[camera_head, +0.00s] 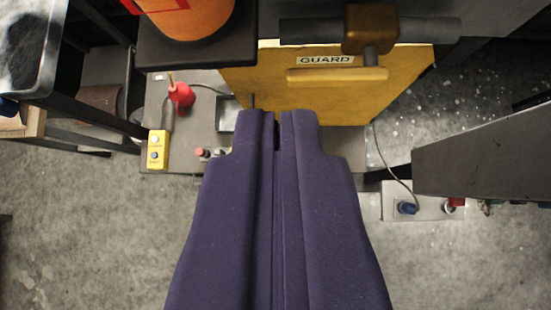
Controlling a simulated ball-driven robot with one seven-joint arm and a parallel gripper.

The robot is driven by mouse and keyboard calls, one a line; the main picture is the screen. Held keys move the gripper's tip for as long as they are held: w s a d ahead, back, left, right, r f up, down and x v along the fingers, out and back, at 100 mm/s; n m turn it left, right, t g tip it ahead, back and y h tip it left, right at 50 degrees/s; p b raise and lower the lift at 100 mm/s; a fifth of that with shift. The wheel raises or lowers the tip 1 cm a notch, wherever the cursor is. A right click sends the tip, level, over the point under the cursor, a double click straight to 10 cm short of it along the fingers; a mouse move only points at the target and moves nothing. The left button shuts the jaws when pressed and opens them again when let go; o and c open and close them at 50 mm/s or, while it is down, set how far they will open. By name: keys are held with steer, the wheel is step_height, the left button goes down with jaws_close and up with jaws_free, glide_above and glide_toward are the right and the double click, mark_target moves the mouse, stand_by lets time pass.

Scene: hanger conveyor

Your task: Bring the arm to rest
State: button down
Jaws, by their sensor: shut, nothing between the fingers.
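My gripper (277,117) shows from the bottom middle up to the centre of the head camera view. Its two purple fingers lie side by side and are shut, with only a narrow dark slit near the tips and nothing held. The fingertips point toward the lower edge of a yellow panel marked GUARD (325,60). I cannot tell whether they touch it. The tips overlap a grey panel in the picture.
A yellow button box (157,150) and a red knob-like object (181,95) sit at left. An orange rounded object (190,18) is above. A dark beam (485,155) juts in from the right, above a box with a blue knob (407,208). Grey floor (100,230) lies open at lower left.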

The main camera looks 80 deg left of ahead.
steer(key=w+d+f+m+t+h+b, duration=0.1)
steer(key=w+d+f+m+t+b, duration=0.15)
steer(key=d+b, duration=0.35)
steer(key=w+d+f+m+t+h+b, duration=0.1)
steer(key=w+d+f+m+t+b, duration=0.15)
steer(key=d+b, duration=0.4)
steer(key=d+r+m+t+h+b, duration=0.2)
steer(key=d+m+t+h+b, duration=0.2)
steer(key=d+b, duration=0.7)
steer(key=shift+s+d+r+t+h+b, duration=0.25)
steer(key=shift+t+h+b, duration=0.35)
steer(key=shift+b, duration=0.5)
